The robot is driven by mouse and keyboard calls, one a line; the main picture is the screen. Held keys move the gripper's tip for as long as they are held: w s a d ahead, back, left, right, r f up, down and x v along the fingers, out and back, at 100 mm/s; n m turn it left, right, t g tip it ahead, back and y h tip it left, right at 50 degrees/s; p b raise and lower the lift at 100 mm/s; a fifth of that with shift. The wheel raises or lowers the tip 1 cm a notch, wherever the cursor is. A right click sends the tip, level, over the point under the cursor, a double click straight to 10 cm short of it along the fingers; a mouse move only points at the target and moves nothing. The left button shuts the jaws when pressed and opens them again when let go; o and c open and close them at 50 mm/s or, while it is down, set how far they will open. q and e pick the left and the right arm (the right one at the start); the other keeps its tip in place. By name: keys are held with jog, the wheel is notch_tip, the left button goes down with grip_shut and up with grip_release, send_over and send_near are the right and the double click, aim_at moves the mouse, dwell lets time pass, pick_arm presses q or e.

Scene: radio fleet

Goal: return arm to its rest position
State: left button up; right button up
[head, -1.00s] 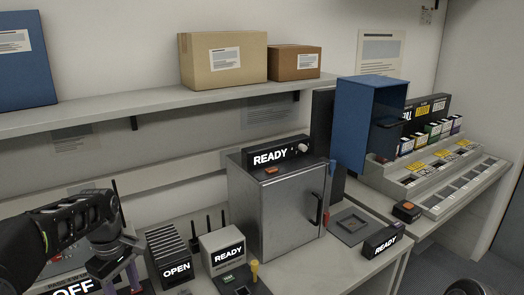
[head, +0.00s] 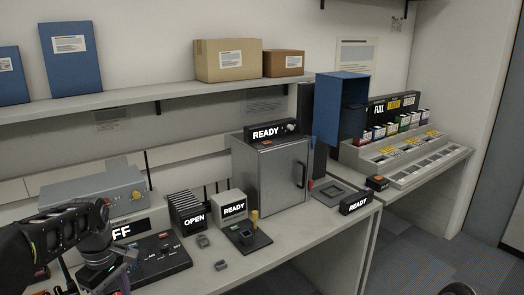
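My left arm comes in from the lower left in the head view, in front of the bench. Its gripper (head: 100,284) points down at the bottom edge of the picture, and its fingertips are partly cut off. I cannot tell whether it is open or shut, or whether it holds anything. My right gripper does not show.
Near my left arm are a grey box with an orange knob (head: 95,193), a black switch panel (head: 160,257), a slotted rack marked OPEN (head: 186,211) and a small READY unit (head: 232,205). A metal cabinet (head: 270,180) stands further right. The bench front (head: 300,245) is clear.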

pick_arm(q)
jog(key=s+d+f+m+h, duration=0.1)
jog(key=d+f+m, duration=0.2)
jog(key=d+f, duration=0.6)
jog(key=s+d+f+m+h, duration=0.1)
jog(key=d+f+m, duration=0.3)
jog(key=f, duration=0.8)
jog(key=s+d+f+m+h, duration=0.1)
jog(key=s+d+f+m, duration=0.1)
jog(key=s+d+f, duration=0.4)
jog(key=s+d+f+m+h, duration=0.1)
jog(key=s+d+f+m, duration=0.2)
jog(key=s+d+f, duration=0.4)
jog(key=s+d, duration=0.3)
jog(key=s, duration=0.3)
jog(key=shift+d+m+t, duration=0.3)
jog(key=shift+d, duration=0.1)
jog(key=shift+s, duration=0.1)
